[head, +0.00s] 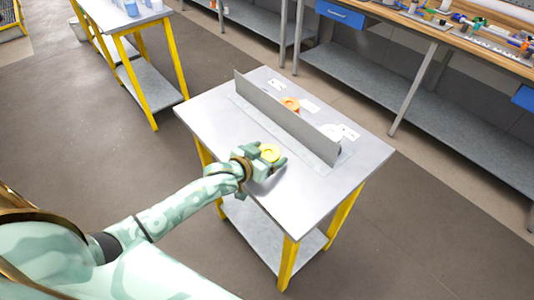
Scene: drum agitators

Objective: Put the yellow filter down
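The yellow filter (270,153) is a small round piece at the end of my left arm, near the middle of the grey-topped table (215,118). My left gripper (271,158) has its fingers on either side of the filter and appears shut on it. The fingers partly hide the filter's lower edge. Filter and gripper are over the near side of the upright grey divider (290,118). I cannot tell whether the filter touches the tabletop. My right gripper is not in view.
An orange piece (291,103), a white piece (331,132) and white labels lie behind the divider. The near tabletop is clear to the left and right of the gripper. A workbench (450,35) with tools stands at the back right, and another yellow-legged table (125,24) at the upper left.

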